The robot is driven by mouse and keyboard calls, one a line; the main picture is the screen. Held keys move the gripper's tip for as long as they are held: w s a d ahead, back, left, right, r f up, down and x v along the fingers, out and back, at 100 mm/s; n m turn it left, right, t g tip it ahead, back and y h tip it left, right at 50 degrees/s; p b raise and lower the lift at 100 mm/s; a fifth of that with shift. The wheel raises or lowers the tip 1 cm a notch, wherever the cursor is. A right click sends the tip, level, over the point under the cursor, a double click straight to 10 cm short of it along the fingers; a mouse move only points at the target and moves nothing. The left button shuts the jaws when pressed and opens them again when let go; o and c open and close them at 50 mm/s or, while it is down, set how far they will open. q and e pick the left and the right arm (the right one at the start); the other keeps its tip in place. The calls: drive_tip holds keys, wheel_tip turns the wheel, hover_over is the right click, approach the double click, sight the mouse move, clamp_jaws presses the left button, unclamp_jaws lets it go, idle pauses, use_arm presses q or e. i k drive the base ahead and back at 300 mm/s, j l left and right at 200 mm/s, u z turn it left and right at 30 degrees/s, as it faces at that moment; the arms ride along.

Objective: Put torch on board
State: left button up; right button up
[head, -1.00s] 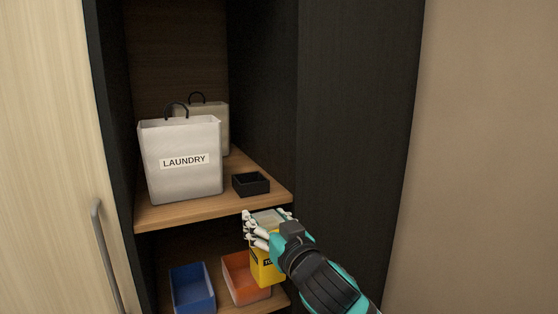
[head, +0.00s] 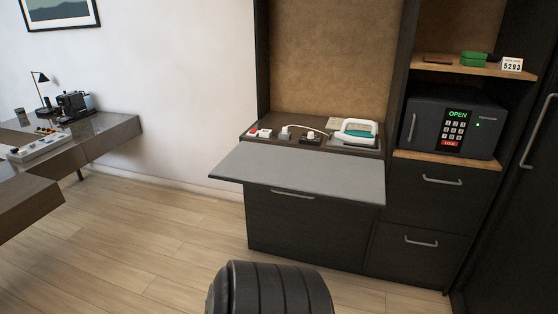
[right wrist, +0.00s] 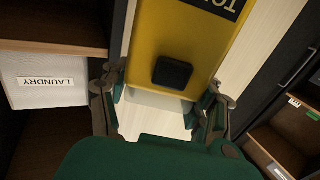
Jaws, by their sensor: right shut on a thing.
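The yellow torch (right wrist: 180,38), with a black square button and a dark label partly cut off, fills the upper middle of the right wrist view. My right gripper (right wrist: 163,104) is shut on it, with a finger on each side of its pale end. Neither the torch nor the gripper shows in the head view, where only a dark ribbed part of my arm is at the bottom. The grey board (head: 300,172) lies flat in front of the cabinet niche, and its top is bare. My left gripper is in neither view.
Behind the board are a white-and-teal iron (head: 357,132) and small plugs or sockets (head: 285,133). A safe (head: 453,124) reading OPEN stands at right. A desk (head: 85,145) is at left, with clear floor between. The laundry bag (right wrist: 45,80) shows in the right wrist view.

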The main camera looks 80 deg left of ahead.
sight(301, 166)
drive_tip(key=j+u, duration=0.3)
drive_tip(key=j, duration=0.25)
drive_tip(key=j+u, duration=0.3)
drive_tip(key=j, duration=0.25)
drive_tip(key=j+u, duration=0.3)
drive_tip(key=j, duration=0.3)
drive_tip(key=i+j+u, duration=0.1)
drive_tip(key=j+u, duration=0.15)
drive_tip(key=j, duration=0.25)
drive_tip(key=i+j+u, duration=0.15)
drive_tip(key=j+u, duration=0.15)
drive_tip(key=j, duration=0.25)
drive_tip(key=i+j, duration=0.1)
drive_tip(key=j, duration=0.2)
drive_tip(key=i+j, duration=0.15)
drive_tip(key=j, duration=0.2)
drive_tip(key=i+j, duration=0.1)
drive_tip(key=j, duration=0.2)
drive_tip(key=i+j, duration=0.1)
drive_tip(key=j, duration=0.25)
